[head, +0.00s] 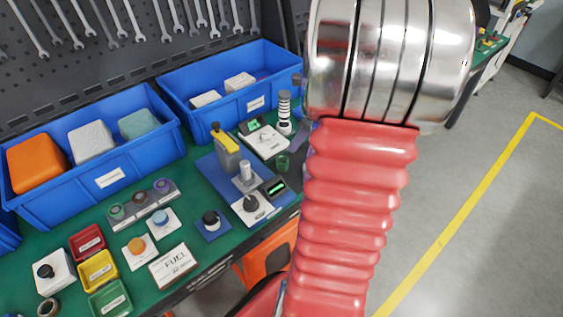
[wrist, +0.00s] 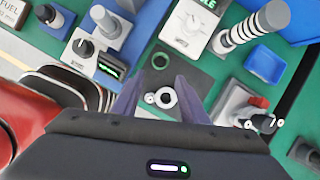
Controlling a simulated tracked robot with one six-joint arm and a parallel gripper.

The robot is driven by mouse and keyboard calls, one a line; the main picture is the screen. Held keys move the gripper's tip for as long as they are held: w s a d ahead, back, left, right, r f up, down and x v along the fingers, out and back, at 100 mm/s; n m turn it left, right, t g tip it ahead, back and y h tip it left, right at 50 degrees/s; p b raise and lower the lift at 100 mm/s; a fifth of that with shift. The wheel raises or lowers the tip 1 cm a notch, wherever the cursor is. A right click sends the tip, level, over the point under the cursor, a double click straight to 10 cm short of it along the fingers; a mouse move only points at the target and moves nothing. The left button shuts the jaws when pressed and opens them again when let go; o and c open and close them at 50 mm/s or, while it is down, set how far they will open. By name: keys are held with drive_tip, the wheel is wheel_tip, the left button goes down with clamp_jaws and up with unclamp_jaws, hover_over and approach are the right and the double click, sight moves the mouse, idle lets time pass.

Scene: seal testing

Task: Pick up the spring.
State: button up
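A banded grey and white upright cylinder (head: 284,112), which may carry the spring, stands at the back right of the bench. It also shows in the wrist view (wrist: 236,36), at the upper right and apart from my gripper. My gripper (wrist: 161,82) points down with its two purple fingers apart. A small pale ring-shaped part (wrist: 166,97) shows between the fingers, with a smaller grey piece beside it. I cannot tell whether this ring is the spring seen end-on, or whether the fingers touch it. In the head view my arm hides most of the gripper.
A blue fixture (head: 210,167) with a yellow-topped device stands left of my arm. Blue bins (head: 58,206) line the back. A grey and red device (wrist: 240,108) stands close on the right.

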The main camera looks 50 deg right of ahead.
approach(282, 160)
drive_tip(key=shift+a+f, duration=0.85)
drive_tip(key=shift+f, duration=0.5)
drive_tip(key=shift+w+x, duration=0.2)
drive_tip(key=shift+x, duration=2.4)
drive_tip(key=shift+c, duration=0.4)
drive_tip(key=shift+r, duration=0.1)
drive_tip(key=c, duration=0.7)
